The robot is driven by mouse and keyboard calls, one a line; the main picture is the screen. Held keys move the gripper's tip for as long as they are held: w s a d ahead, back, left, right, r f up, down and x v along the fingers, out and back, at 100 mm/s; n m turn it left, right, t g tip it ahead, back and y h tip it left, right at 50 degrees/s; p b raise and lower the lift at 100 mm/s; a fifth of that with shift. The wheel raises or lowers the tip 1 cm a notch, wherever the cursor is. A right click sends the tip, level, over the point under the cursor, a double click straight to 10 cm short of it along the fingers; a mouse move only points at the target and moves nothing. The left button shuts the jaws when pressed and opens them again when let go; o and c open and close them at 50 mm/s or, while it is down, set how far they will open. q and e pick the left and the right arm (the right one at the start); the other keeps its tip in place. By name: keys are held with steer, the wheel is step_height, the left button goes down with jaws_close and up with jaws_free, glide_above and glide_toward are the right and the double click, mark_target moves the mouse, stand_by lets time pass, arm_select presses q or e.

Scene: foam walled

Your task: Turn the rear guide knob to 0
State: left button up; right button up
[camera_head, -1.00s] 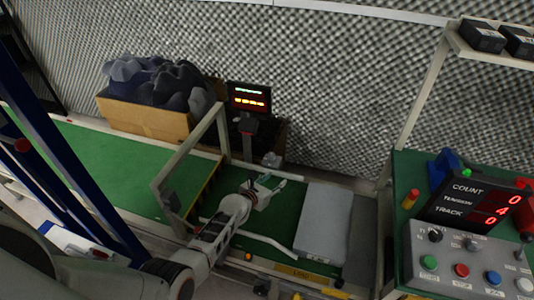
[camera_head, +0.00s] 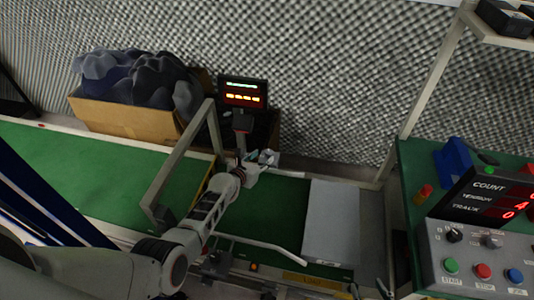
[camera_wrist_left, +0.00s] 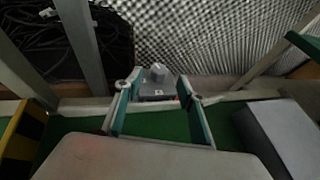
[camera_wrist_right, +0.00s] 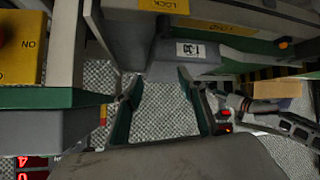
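The rear guide knob is a grey round knob (camera_wrist_left: 158,73) on a grey block at the belt's far edge. A small white label (camera_wrist_left: 158,92) sits below it, too small to read. In the head view the knob (camera_head: 268,157) is partly hidden by my gripper. My left gripper (camera_head: 256,168) reaches over the green belt to that edge. In the left wrist view its fingers (camera_wrist_left: 157,100) are apart and empty, with the knob beyond and between them; I see no contact. My right gripper (camera_wrist_right: 158,85) is open and empty by the machine's front side.
A slanted frame post (camera_head: 180,165) stands left of my left arm. A grey block (camera_head: 332,222) lies on the belt to the right. A small lit screen (camera_head: 243,93) stands behind the knob. A control panel (camera_head: 475,258) with a red display is at right.

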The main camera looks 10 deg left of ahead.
mark_target(268, 153)
arm_select(q)
steer(key=w+f+b, duration=0.2)
steer(key=w, duration=0.1)
steer(key=shift+d+f, duration=0.35)
steer(key=shift+d, duration=0.05)
steer(key=shift+w+d+b, duration=0.15)
steer(key=shift+w+b, duration=0.35)
steer(key=shift+w, duration=0.15)
steer(key=shift+w+r, duration=0.1)
steer(key=shift+w, duration=0.25)
steer(key=shift+r, duration=0.1)
steer(key=shift+c, duration=0.5)
steer(key=c, duration=1)
